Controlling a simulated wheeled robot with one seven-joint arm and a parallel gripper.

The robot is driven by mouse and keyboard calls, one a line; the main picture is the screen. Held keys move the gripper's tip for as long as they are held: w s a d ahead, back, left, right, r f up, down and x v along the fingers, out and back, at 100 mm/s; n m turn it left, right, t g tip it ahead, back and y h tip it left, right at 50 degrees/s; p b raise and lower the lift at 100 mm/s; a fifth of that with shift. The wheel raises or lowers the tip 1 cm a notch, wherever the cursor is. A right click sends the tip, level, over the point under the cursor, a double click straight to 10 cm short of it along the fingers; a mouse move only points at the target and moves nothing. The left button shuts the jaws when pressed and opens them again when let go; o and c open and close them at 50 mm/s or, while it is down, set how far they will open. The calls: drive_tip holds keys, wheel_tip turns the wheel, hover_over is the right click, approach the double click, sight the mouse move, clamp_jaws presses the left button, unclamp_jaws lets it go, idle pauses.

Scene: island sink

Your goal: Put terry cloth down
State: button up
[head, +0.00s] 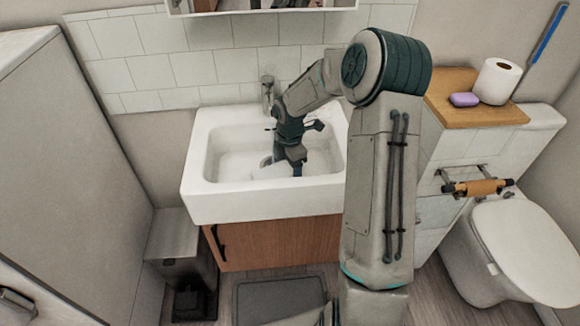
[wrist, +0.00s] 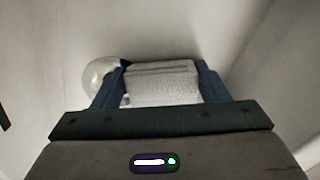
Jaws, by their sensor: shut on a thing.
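My gripper (head: 283,172) reaches down into the white sink basin (head: 228,140). In the wrist view my gripper (wrist: 160,72) is shut on a folded white terry cloth (wrist: 162,88), which sits between its two blue fingers. I cannot tell whether the cloth touches the basin floor.
A faucet (head: 267,92) stands at the back of the sink. A round pale thing (wrist: 98,76), perhaps the drain, lies beside the left finger. A wooden board (head: 490,116) at right holds purple soap (head: 464,99) and a paper roll (head: 497,81). The basin's left side looks clear.

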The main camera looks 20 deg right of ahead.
drive_tip(key=shift+f, duration=0.1)
drive_tip(key=o, duration=1)
drive_tip(key=shift+o, duration=0.2)
wheel_tip(320, 180, up, 12)
drive_tip(key=p, duration=0.1)
drive_tip(key=s+a+r+m, duration=0.1)
drive_tip(key=s+r+m, duration=0.1)
drive_tip(key=s+m, duration=0.4)
drive_tip(key=s+a+r+m+t, duration=0.1)
drive_tip(key=s+a+r+m, duration=0.1)
drive_tip(key=s+m, duration=0.5)
drive_tip(key=s+a+r+m+t, duration=0.1)
drive_tip(key=s+a+r+m, duration=0.1)
drive_tip(key=s+m, duration=0.5)
drive_tip(key=s+r, duration=0.1)
drive_tip(key=s, duration=0.5)
drive_tip(key=shift+s, duration=0.3)
